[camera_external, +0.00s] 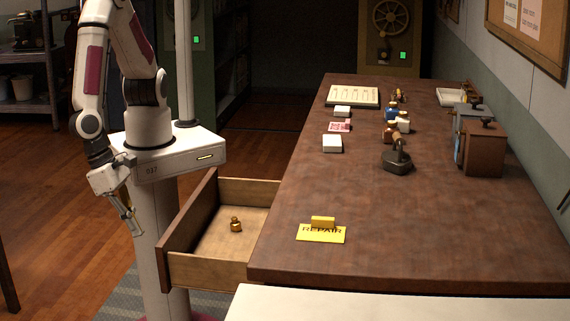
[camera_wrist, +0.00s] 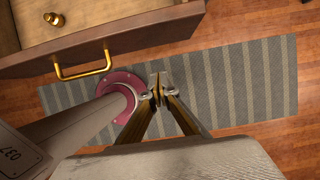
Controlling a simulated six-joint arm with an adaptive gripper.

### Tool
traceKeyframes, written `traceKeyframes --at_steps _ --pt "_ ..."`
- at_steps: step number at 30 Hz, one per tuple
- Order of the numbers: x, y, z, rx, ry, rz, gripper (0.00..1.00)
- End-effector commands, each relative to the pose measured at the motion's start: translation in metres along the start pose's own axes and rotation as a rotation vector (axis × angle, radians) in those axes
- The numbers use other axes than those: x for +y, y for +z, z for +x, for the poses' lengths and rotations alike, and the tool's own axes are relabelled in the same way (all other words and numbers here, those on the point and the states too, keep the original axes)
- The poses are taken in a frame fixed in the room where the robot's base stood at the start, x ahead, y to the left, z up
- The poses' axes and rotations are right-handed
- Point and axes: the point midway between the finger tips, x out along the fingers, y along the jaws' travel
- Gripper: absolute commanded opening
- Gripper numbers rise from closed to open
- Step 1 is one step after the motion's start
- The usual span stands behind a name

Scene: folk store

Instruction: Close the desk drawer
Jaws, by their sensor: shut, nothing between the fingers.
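The desk drawer (camera_external: 188,222) is pulled out from the left side of the wooden desk (camera_external: 400,230). A small brass object (camera_external: 236,224) lies in it. In the wrist view the drawer front (camera_wrist: 130,38) runs across the top, with its brass handle (camera_wrist: 83,68) facing me and the brass object (camera_wrist: 54,18) behind it. My gripper (camera_external: 131,222) hangs outside the drawer, to the left of its front and apart from it. In the wrist view my gripper (camera_wrist: 159,80) is shut and empty, pointing down over the striped rug, to the right of the handle.
A yellow repair sign (camera_external: 321,234) stands on the desk near the drawer. White boxes (camera_external: 332,143), small bottles (camera_external: 403,122) and a dark stamp-like tool (camera_external: 397,160) stand farther back.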

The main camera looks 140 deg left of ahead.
Motion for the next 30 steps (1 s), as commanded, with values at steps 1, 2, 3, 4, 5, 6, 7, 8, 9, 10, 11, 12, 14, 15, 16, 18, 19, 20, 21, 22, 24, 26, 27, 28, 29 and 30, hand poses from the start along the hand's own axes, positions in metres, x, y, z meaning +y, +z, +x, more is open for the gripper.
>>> traceKeyframes --at_steps 1,2,3,4,5,6,7,8,9,10,11,12,14,15,16,18,19,20,21,22,24,26,27,28,29,30 --pt "0.001 0.000 0.006 -0.001 0.002 0.000 0.00" --pt "0.001 0.000 0.009 -0.001 0.003 0.000 0.00" --pt "0.001 0.000 0.014 -0.002 0.003 0.001 0.00" --pt "0.001 0.000 0.017 -0.001 0.003 -0.001 0.00" --pt "0.001 0.000 0.020 0.000 0.002 0.000 0.00" --pt "0.001 0.000 0.024 0.000 0.003 0.000 0.00" --pt "0.001 0.000 0.027 0.000 0.004 -0.001 0.00" --pt "0.001 0.000 0.030 -0.001 0.003 0.000 0.00" --pt "0.001 0.000 0.034 -0.001 0.003 0.000 0.00" --pt "0.001 0.000 0.037 -0.001 0.003 0.000 0.00" --pt "0.001 0.000 0.040 -0.001 0.002 0.001 0.00" --pt "0.001 0.000 0.044 0.000 0.002 0.000 0.00" --pt "0.001 0.000 0.050 0.000 0.003 0.001 0.00" --pt "0.001 0.004 0.052 0.000 0.002 -0.003 0.00" --pt "0.000 0.008 0.053 -0.001 0.001 -0.004 0.00" --pt "0.000 0.015 0.056 0.000 0.001 -0.004 0.00" --pt "0.000 0.018 0.057 0.000 0.001 -0.004 0.00" --pt "0.000 0.020 0.058 0.000 0.001 -0.004 0.00" --pt "0.000 0.023 0.059 0.000 0.000 -0.003 0.00" --pt "0.000 0.025 0.060 0.000 0.000 -0.003 0.00" --pt "0.000 0.030 0.061 0.000 0.000 -0.003 0.00" --pt "0.000 0.033 0.062 0.000 0.000 -0.002 0.00" --pt "0.000 0.034 0.063 0.000 0.000 -0.002 0.00" --pt "0.000 0.035 0.063 0.000 0.000 -0.002 0.00" --pt "0.000 0.036 0.064 0.000 0.000 -0.002 0.00" --pt "0.000 0.037 0.064 0.000 0.000 -0.001 0.00"
